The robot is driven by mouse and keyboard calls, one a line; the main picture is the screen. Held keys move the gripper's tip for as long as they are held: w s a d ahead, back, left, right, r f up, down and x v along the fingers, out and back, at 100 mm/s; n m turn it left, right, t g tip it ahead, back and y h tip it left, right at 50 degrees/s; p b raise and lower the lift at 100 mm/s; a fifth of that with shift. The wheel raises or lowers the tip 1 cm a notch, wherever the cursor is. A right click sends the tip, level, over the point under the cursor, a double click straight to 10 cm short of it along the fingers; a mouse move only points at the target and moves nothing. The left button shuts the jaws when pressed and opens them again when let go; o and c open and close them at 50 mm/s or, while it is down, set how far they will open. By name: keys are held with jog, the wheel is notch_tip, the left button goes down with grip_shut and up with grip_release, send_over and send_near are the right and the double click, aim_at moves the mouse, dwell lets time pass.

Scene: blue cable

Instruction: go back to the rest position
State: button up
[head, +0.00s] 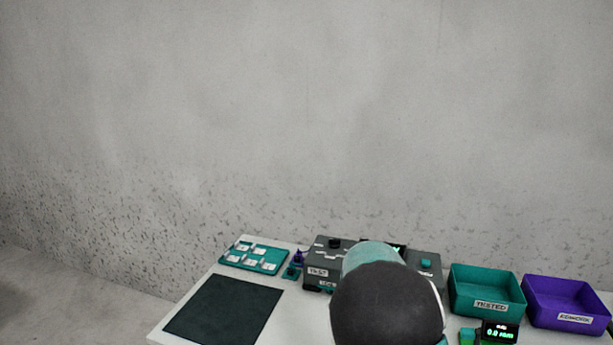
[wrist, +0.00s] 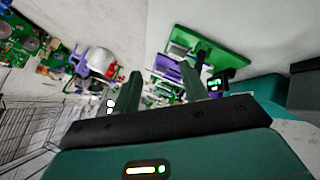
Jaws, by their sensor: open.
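My gripper (wrist: 161,80) shows in the wrist view with its two dark green fingers apart. I see nothing held between them. Behind the fingers are many small, cluttered things that I cannot name one by one. In the head view a rounded dark and teal part of my arm covers the middle of the table, and my gripper is hidden there. I cannot make out a blue cable in either view.
The white table holds a dark mat (head: 224,308), a teal tray (head: 254,256) of labelled pieces, and a grey test box (head: 318,268) partly behind my arm. A teal bin (head: 487,290), a purple bin (head: 566,303) and a small display (head: 499,333) are at right. The wall behind is bare.

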jog(key=s+a+r+n+t+y, duration=0.4)
jog(key=s+r+n, duration=0.3)
jog(key=s, duration=0.3)
jog(key=s+a+r+n+t+y, duration=0.3)
jog(key=s+a+r+n+t, duration=0.3)
jog(key=s, duration=0.4)
jog(key=shift+s+a+r+n+y, duration=0.4)
jog(key=shift+a+r+n, duration=0.45)
jog(key=shift+n, duration=0.35)
